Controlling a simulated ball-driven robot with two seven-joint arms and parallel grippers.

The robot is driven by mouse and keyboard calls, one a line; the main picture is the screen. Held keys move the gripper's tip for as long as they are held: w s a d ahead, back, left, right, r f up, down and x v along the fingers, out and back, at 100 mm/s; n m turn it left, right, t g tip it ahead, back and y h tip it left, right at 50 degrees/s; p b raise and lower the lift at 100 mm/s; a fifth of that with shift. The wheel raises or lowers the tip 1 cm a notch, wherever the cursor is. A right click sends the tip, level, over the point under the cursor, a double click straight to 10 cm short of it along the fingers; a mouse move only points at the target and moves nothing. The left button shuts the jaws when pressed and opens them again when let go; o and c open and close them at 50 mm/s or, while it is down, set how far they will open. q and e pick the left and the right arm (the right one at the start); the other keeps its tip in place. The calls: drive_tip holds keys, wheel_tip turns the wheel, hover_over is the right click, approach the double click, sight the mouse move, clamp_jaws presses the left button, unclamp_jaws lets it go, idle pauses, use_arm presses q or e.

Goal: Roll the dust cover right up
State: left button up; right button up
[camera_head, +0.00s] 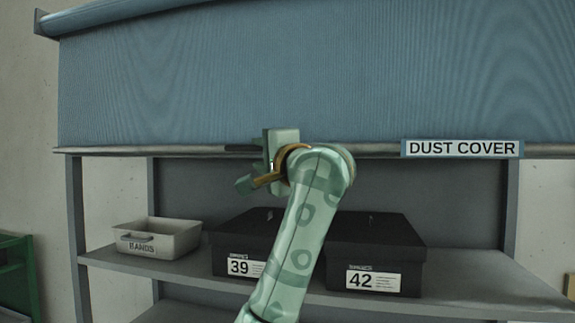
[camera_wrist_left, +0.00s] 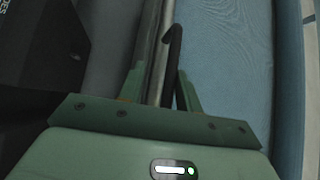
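The blue dust cover (camera_head: 300,75) hangs over the upper part of the shelf unit, with a pale bar (camera_head: 375,151) along its lower edge. A label reading DUST COVER (camera_head: 462,148) sits on the bar at right. My left gripper (camera_head: 256,163) is at the bar, left of the label. In the left wrist view its fingers (camera_wrist_left: 160,92) stand apart on either side of the bar (camera_wrist_left: 158,60). A dark curved pull (camera_wrist_left: 173,50) shows beside the bar, near the right finger. I cannot tell whether the fingers touch it. My right gripper is out of view.
Below the cover, a shelf (camera_head: 195,270) carries a pale bin labelled BANDS (camera_head: 157,246), a black box marked 39 (camera_head: 228,243) and a black box marked 42 (camera_head: 400,254). A green frame (camera_head: 17,275) stands at the far left.

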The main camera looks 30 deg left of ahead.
use_arm(q)
drive_tip(key=b+v, duration=0.3)
drive_tip(key=v, duration=1.5)
idle(0.5)
